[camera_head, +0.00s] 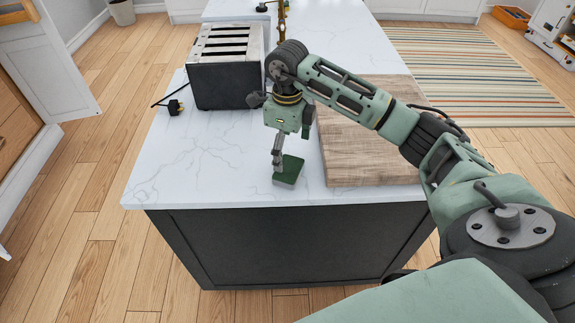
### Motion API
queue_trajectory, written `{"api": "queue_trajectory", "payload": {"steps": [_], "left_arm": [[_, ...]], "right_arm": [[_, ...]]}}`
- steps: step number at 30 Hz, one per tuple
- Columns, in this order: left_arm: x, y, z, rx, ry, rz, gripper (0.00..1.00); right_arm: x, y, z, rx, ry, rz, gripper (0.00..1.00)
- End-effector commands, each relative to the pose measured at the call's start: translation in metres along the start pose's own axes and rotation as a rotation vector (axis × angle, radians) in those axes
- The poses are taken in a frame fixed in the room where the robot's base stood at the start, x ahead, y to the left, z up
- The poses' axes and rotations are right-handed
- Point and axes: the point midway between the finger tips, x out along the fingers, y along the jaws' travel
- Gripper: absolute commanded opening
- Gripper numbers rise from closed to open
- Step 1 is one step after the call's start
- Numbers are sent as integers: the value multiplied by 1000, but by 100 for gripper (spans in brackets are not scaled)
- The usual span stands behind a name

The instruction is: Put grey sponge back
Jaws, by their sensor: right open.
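I cannot tell whether the fingers touch the sponge. My left gripper is not in view.
A black and silver toaster (226,70) stands at the back left, with its plug (175,107) beside it. A wooden board (355,160) lies to the right. The counter's front left (175,170) is clear. An open white door (45,60) stands at far left.

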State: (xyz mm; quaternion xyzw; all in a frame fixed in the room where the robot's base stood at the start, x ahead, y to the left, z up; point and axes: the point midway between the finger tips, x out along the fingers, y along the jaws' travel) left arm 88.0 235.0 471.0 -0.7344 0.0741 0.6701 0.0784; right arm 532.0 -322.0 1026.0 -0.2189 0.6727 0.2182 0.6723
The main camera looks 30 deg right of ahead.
Motion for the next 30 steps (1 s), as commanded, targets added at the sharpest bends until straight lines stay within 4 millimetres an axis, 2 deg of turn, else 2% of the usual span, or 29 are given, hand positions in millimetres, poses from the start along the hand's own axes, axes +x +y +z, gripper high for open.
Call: {"api": "queue_trajectory", "payload": {"steps": [1, 6, 10, 16, 30], "left_arm": [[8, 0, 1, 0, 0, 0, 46], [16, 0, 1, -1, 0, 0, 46], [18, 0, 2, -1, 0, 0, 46], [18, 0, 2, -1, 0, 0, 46], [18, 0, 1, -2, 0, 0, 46]], "right_arm": [[-9, -1, 1, -1, -5, -4, 92], [-38, 0, 1, 0, -3, -1, 92], [-50, 0, 0, 0, -1, 0, 92], [-55, 0, 0, -1, 0, 1, 92], [-52, 5, 4, -9, -12, 13, 92]]}}
